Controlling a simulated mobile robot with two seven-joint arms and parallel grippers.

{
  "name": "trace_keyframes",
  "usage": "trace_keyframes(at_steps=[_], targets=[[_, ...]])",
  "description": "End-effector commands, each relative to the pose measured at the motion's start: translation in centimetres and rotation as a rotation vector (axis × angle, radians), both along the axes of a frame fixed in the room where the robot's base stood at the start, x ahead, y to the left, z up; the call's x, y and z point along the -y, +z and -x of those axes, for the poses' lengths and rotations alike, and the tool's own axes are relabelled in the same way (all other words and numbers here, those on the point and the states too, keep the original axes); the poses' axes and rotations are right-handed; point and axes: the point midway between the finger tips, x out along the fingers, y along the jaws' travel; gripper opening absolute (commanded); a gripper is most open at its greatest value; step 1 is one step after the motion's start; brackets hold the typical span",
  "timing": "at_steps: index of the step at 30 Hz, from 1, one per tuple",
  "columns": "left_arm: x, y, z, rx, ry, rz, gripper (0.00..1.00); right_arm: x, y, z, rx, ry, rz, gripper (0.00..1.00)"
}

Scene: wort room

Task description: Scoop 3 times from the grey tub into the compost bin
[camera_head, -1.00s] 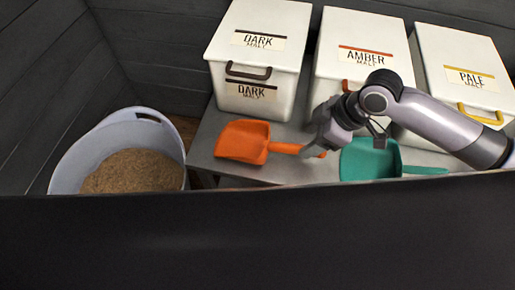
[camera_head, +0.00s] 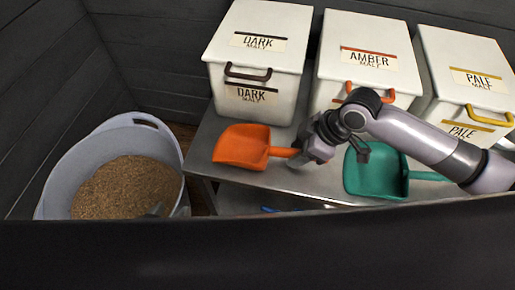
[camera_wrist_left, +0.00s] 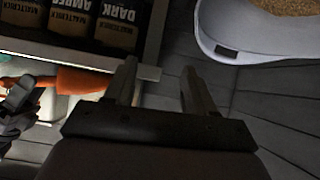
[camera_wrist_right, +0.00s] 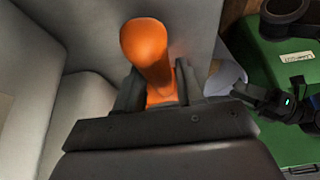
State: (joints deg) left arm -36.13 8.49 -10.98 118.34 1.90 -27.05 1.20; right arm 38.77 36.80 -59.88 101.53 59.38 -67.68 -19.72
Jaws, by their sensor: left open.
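The grey tub (camera_head: 75,168), half full of brown grain (camera_head: 125,188), stands on the floor at the left; its rim (camera_wrist_left: 255,50) shows in the left wrist view. The orange scoop (camera_head: 240,148) lies on the metal shelf. My right gripper (camera_head: 298,153) is at its handle; in the right wrist view the fingers close on the orange handle (camera_wrist_right: 150,50). My left gripper (camera_wrist_left: 158,80) is open and empty, over the floor beside the tub. A green container (camera_wrist_right: 285,70) with an unreadable label, perhaps the compost bin, is partly hidden in the right wrist view.
A teal scoop (camera_head: 375,175) lies right of my right gripper. White malt boxes labelled Dark (camera_head: 260,50), Amber (camera_head: 365,60) and Pale (camera_head: 470,75) stand behind the scoops. A dark edge hides the foreground of the head view. Dark walls enclose the tub.

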Motion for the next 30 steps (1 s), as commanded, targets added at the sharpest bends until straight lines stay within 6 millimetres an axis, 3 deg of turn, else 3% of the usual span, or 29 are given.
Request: trace_keyframes(at_steps=[1,3,11,30], targets=[[0.0,0.0,0.0,0.0,0.0,0.0,0.55,0.0,0.0,0.0,0.0,0.0,0.0,0.2],[0.0,0.0,0.0,0.0,0.0,0.0,0.55,0.0,0.0,0.0,0.0,0.0,0.0,0.0],[0.0,0.5,0.2,-0.008,0.0,-0.001,0.55,0.0,0.8,0.0,0.001,0.0,-0.002,0.0],[-0.6,5.4,0.6,-0.021,0.005,-0.01,0.55,0.0,5.2,0.0,0.0,-0.001,-0.002,0.0]])
